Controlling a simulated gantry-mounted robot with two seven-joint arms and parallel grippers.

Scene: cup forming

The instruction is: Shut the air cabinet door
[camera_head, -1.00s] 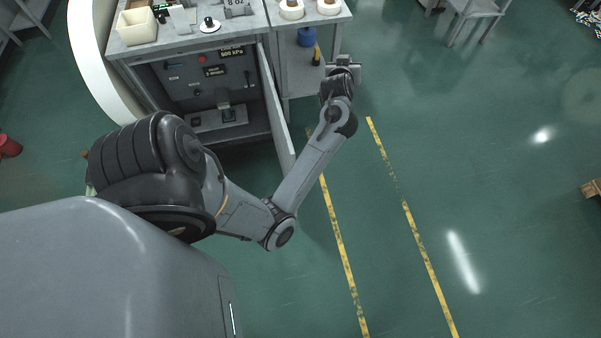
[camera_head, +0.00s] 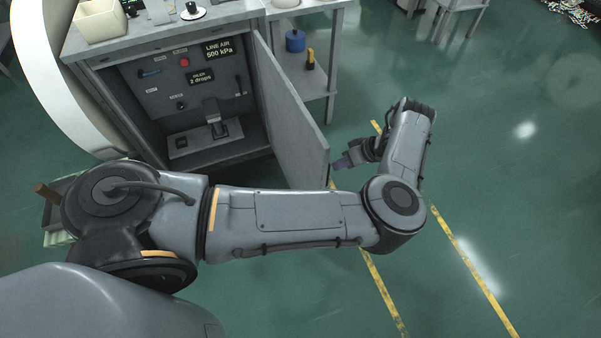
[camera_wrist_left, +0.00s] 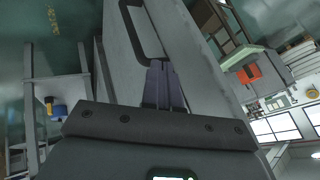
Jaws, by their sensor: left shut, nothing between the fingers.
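The air cabinet (camera_head: 160,122) stands open at upper left in the head view. Its grey door (camera_head: 287,125) is hinged on the right side and stands wide open, its inner face visible. My left gripper (camera_head: 342,163) is shut and empty, just right of the door's free edge, on the outer side. In the left wrist view the closed fingers (camera_wrist_left: 164,86) point along the door's outer face (camera_wrist_left: 185,45), close to the dark handle (camera_wrist_left: 130,25). I cannot tell whether they touch the door. My right gripper is not in view.
A side shelf with a blue container (camera_head: 295,41) and a yellow-and-black tool (camera_head: 310,60) stands behind the door. Inside the cabinet are a control panel (camera_head: 160,85) and a lever base (camera_head: 205,138). The green floor (camera_head: 500,180) at right is clear.

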